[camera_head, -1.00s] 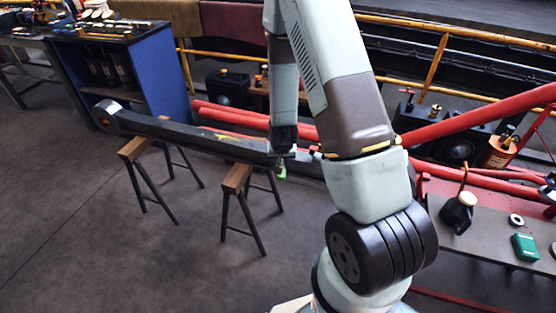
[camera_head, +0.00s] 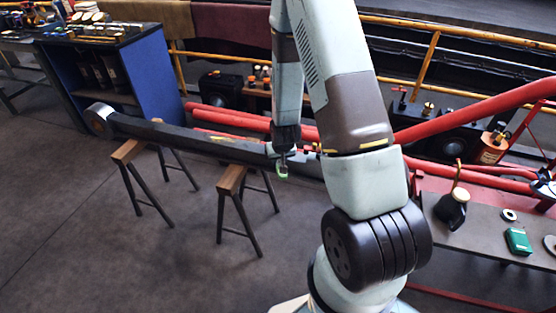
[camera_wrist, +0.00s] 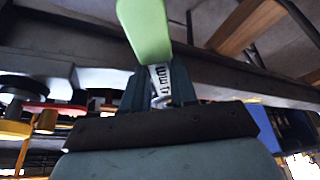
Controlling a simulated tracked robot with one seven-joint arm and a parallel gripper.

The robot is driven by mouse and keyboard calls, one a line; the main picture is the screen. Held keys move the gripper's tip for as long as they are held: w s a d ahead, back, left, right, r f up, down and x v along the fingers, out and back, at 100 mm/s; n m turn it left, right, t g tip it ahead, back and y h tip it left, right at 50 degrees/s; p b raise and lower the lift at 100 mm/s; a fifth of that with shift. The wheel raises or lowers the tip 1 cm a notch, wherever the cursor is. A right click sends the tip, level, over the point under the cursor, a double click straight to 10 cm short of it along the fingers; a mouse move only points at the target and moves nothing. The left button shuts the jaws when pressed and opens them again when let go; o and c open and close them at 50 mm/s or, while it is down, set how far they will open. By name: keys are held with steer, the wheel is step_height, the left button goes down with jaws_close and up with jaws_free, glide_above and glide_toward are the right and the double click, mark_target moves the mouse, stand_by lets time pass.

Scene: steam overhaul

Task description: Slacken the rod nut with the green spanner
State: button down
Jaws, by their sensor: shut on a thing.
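The green spanner shows large in the wrist view (camera_wrist: 146,28), its green end reaching up and away from the jaws, with a pale lettered shank between them. My gripper (camera_wrist: 160,88) is shut on the spanner. In the head view my gripper (camera_head: 282,160) hangs down beside the dark connecting rod (camera_head: 190,138), and a small green part of the spanner (camera_head: 281,171) shows below it. The rod lies across two trestles. The rod nut cannot be made out in either view; my arm hides the rod's right end. Whether the spanner touches the rod is unclear.
Wooden-topped trestles (camera_head: 232,178) stand on the open grey floor. Red bars (camera_head: 228,118) run behind the rod. A blue cabinet (camera_head: 160,76) stands at the back left. At right, a bench (camera_head: 470,232) carries an oil can (camera_head: 453,209) and a green box (camera_head: 518,240).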

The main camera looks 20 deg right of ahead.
steer(key=shift+w+d+r+n+y, duration=0.15)
steer(key=shift+d+n+y, duration=0.15)
steer(key=shift+d+n, duration=0.4)
steer(key=shift+d+n, duration=0.2)
steer(key=shift+n, duration=0.1)
stand_by(0.4)
steer(key=shift+r, duration=2.65)
steer(key=shift+r, duration=0.1)
